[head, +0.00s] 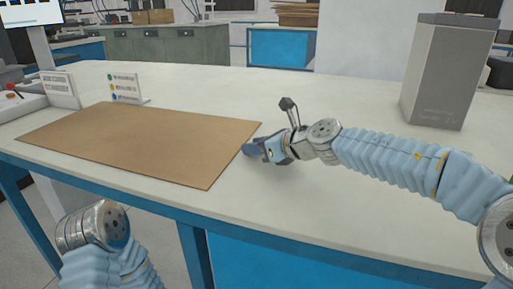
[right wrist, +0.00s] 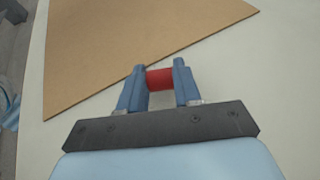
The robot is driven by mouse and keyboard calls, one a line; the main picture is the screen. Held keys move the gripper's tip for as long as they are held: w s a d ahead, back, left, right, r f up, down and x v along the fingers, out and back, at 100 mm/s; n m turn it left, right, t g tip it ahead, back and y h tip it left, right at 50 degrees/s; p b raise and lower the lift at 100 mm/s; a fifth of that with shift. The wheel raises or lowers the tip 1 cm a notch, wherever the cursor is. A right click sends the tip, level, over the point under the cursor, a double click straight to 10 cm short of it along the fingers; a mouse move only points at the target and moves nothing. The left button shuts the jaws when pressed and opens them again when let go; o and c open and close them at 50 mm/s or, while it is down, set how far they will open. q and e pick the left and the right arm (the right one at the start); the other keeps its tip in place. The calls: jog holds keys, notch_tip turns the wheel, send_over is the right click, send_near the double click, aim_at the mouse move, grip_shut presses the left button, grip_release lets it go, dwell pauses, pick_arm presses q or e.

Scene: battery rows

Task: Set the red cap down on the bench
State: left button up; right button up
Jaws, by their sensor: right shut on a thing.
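The red cap (right wrist: 160,79) shows in the right wrist view between the two blue fingers of my right gripper (right wrist: 159,82). The gripper is shut on it. In the head view my right gripper (head: 256,151) is low over the bench (head: 310,215), at the right edge of the brown board; the cap cannot be made out there. I cannot tell whether the cap touches the bench. My left arm shows at the lower left of the head view, but its gripper is out of the picture.
A flat brown board (head: 140,142) covers the bench's left part. A small sign with coloured dots (head: 125,89) stands behind it. A tall grey box (head: 447,72) stands at the back right. The bench is clear in the middle and along the front right.

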jog(key=shift+f, duration=0.2)
jog(key=o, duration=1)
jog(key=shift+r, duration=0.1)
